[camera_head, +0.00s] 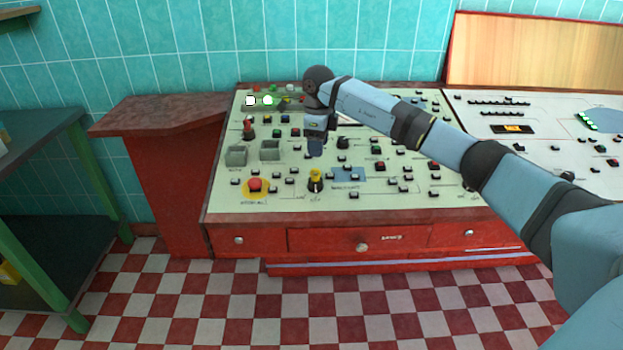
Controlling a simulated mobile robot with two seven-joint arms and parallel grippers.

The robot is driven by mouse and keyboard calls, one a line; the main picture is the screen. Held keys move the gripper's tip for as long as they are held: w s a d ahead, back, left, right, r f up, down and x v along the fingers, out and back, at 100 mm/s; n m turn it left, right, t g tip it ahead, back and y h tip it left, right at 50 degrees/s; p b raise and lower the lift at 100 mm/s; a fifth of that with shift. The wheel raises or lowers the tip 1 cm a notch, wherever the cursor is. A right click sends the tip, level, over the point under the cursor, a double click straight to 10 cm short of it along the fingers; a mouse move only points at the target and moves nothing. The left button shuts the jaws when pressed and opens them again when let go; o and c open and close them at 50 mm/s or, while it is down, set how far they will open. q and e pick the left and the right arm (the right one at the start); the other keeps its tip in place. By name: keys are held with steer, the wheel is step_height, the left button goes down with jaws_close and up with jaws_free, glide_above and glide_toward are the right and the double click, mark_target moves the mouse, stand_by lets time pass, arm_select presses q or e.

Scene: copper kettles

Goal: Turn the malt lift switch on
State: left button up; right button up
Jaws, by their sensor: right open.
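The control panel (290,205) has a pale top crowded with small switches, buttons and labels. The labels are too small to read, so I cannot tell which control is the malt lift switch. A yellow-topped switch (315,179) stands near the panel's front edge. A red-topped lever (248,129) stands at the left. My right arm reaches in from the right, and my right gripper (315,148) points down over the middle of the panel, behind the yellow-topped switch in the picture. It is open; its fingertips are small and partly unclear. My left gripper is out of view.
A red mushroom button (255,185) on a yellow disc and two grey boxes (270,151) sit on the panel's left. White and green lamps (267,100) glow at the back left. A second panel (540,150) adjoins at right. A green table (60,190) stands left.

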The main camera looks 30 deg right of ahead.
mark_target(317, 169)
step_height(317, 169, down, 11)
steer(key=shift+w+f+b, duration=0.1)
steer(key=shift+b, duration=0.2)
steer(key=c, duration=0.7)
